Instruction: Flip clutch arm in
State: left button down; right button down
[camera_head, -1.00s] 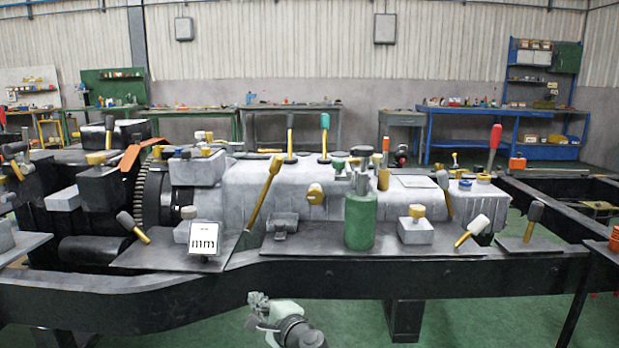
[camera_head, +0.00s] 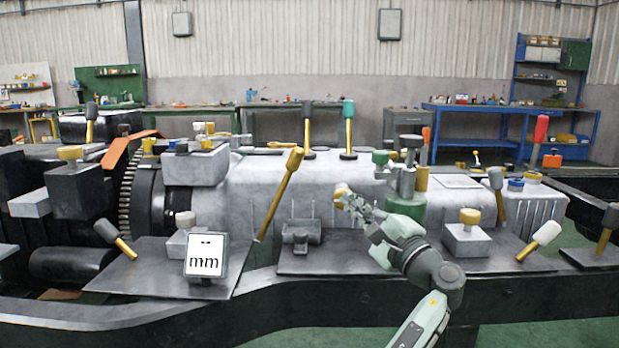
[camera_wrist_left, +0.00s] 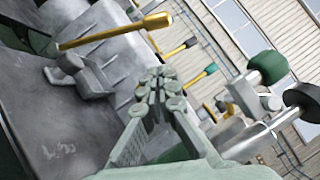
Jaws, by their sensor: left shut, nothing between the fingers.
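No part is labelled as the clutch arm. A long yellow lever (camera_head: 279,192) leans up and right beside the toothed ring and grey housing (camera_head: 330,180); I take it as the likely one. A yellow-handled lever also shows at the upper left of the left wrist view (camera_wrist_left: 115,32). My left gripper (camera_head: 352,200) is in front of the housing, right of that lever and apart from it. Its fingers are together and empty, and in the head view they overlap a yellow knob (camera_head: 341,189). The fingertips also show in the left wrist view (camera_wrist_left: 160,80). My right gripper is out of view.
A green cylinder (camera_head: 406,208) stands just behind my left wrist. A grey bracket (camera_head: 300,236) sits on the plate below the gripper. A white "mm" display (camera_head: 206,258) stands at left. A white-tipped lever (camera_head: 541,239) and a yellow-capped block (camera_head: 467,240) are at right.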

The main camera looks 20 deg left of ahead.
pick_arm(q)
jog(key=shift+d+r, duration=0.1)
jog(key=shift+r, duration=0.05)
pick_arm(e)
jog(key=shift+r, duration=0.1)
